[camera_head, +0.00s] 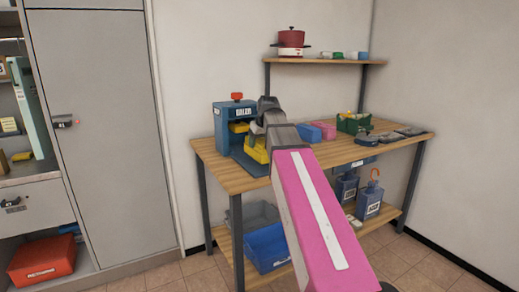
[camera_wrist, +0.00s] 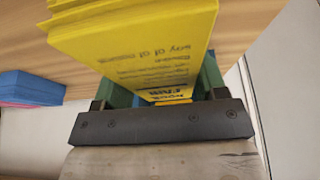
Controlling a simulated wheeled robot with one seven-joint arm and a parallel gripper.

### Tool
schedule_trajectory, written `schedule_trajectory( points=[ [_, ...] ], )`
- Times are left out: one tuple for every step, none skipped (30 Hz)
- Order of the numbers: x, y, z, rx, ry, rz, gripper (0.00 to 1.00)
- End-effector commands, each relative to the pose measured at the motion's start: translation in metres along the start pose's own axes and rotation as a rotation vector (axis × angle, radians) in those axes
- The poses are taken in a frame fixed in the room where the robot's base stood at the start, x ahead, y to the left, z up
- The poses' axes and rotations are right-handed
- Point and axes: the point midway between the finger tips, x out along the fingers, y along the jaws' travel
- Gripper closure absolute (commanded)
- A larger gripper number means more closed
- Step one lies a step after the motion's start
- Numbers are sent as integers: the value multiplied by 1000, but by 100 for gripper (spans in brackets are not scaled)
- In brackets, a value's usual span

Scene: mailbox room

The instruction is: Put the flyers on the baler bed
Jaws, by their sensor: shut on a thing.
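The yellow flyers (camera_head: 256,151) are a thick stack held at the front of the baler. In the wrist view the yellow flyers (camera_wrist: 140,40) fill the space between my jaws, with printed text on the facing side. My gripper (camera_wrist: 165,92) is shut on them; its green fingers show on either side. The blue baler (camera_head: 221,121), with a red knob on top, stands at the table's left end. Its bed (camera_head: 247,164) shows low at the front, partly behind the flyers. More yellow shows inside the baler frame. I cannot tell whether the held stack touches the bed.
Blue and pink paper stacks (camera_head: 315,131) lie on the wooden table (camera_head: 217,172), right of my arm. A green crate (camera_head: 353,123) and dark items are farther right. A shelf with a red pot (camera_head: 291,38) hangs above. Bins stand below the table.

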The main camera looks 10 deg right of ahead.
Motion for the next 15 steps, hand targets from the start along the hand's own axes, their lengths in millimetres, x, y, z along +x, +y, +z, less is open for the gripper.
schedule_trajectory(
  points=[
    [6,0,4,0,-1,-1,90],
    [9,-1,5,0,-1,-1,90],
    [15,-1,7,0,-1,-1,90],
    [18,-1,9,0,-1,0,90],
    [21,-1,10,0,-1,0,90],
    [24,-1,11,0,-1,0,90],
    [26,-1,12,0,0,0,90],
    [27,0,12,0,0,0,90],
    [28,0,12,0,1,0,90],
    [28,0,12,0,1,0,90],
    [27,0,11,0,1,0,90],
    [27,0,11,0,1,0,90],
    [27,0,11,0,1,0,90],
    [27,0,11,0,1,0,90],
    [27,0,12,0,1,0,90]
  ],
)
